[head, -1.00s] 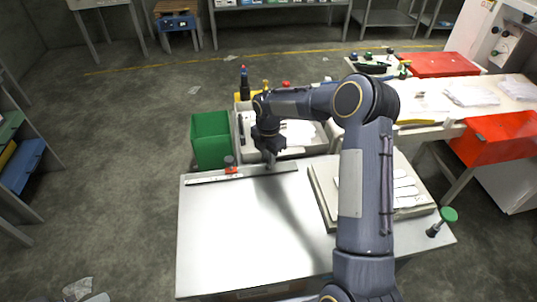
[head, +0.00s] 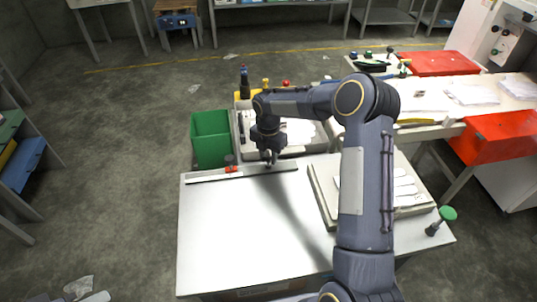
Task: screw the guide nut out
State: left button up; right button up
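My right gripper (head: 269,160) points down at the metal guide rail (head: 210,176) along the back edge of the steel table. Its fingertips are at the rail, right of a small red part (head: 231,169) with a dark knob above it. The guide nut cannot be made out at this size; the fingers may hide it. I cannot tell whether the fingers are open or shut, or whether they touch anything. My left gripper is not in view.
The table top (head: 235,240) is bare at the left and front. A raised board (head: 325,199) with pale pieces lies at the right, with a green knob (head: 447,213) by the corner. A green bin (head: 211,138) and a pale tray (head: 318,141) stand behind the table.

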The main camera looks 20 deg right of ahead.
aim_at(268, 158)
jog(key=shift+o, duration=0.7)
jog(key=shift+r, duration=0.1)
jog(key=shift+w+r, duration=0.1)
jog(key=shift+r, duration=0.2)
notch_tip(268, 158, up, 7)
jog(key=shift+f, duration=0.1)
